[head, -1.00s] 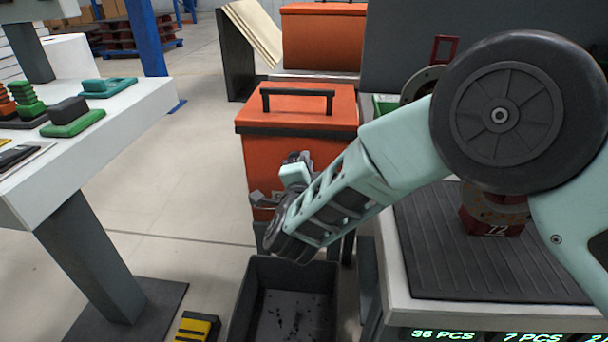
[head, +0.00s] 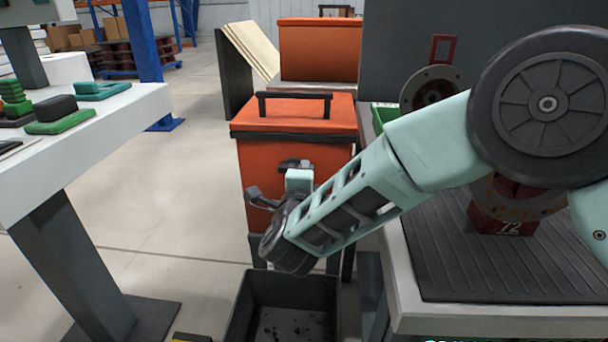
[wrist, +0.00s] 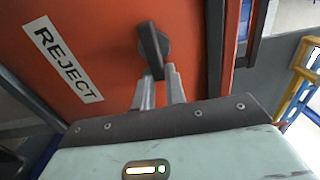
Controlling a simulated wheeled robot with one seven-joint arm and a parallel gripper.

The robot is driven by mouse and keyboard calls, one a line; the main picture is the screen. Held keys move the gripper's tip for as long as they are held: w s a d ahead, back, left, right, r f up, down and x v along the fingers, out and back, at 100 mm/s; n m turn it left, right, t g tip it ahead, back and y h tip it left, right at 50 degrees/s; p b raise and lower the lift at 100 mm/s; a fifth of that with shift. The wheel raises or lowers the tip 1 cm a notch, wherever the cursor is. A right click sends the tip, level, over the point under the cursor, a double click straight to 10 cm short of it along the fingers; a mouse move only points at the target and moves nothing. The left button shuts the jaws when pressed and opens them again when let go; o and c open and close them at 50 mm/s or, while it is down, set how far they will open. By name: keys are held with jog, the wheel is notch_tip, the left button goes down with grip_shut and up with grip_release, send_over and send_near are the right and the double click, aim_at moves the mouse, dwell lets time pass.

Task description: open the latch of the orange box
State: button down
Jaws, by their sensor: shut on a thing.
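The orange box (head: 290,140) with a black-edged lid and black handle stands past my arm in the head view. Its lid is down. In the wrist view its orange front (wrist: 95,25) bears a white REJECT label (wrist: 62,58). A dark bar-shaped latch (wrist: 151,42) on a round pivot sits on that face, slightly tilted. My gripper (wrist: 161,76) is shut on the latch's lower end, one grey finger on each side. In the head view my gripper (head: 296,168) is at the box front, its fingertips and the latch not clearly visible.
A white table (head: 110,125) with coloured parts is at left. A work surface (head: 480,260) with a flanged part is at right. Another orange box (head: 320,50) stands behind.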

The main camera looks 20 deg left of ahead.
jog(key=shift+f, duration=0.1)
jog(key=c, duration=1.4)
grip_release()
jog(key=shift+c, duration=0.2)
jog(key=p+v, duration=0.1)
jog(key=v, duration=1.6)
jog(key=shift+s+p, duration=0.2)
jog(key=shift+p, duration=0.15)
jog(key=shift+s, duration=0.1)
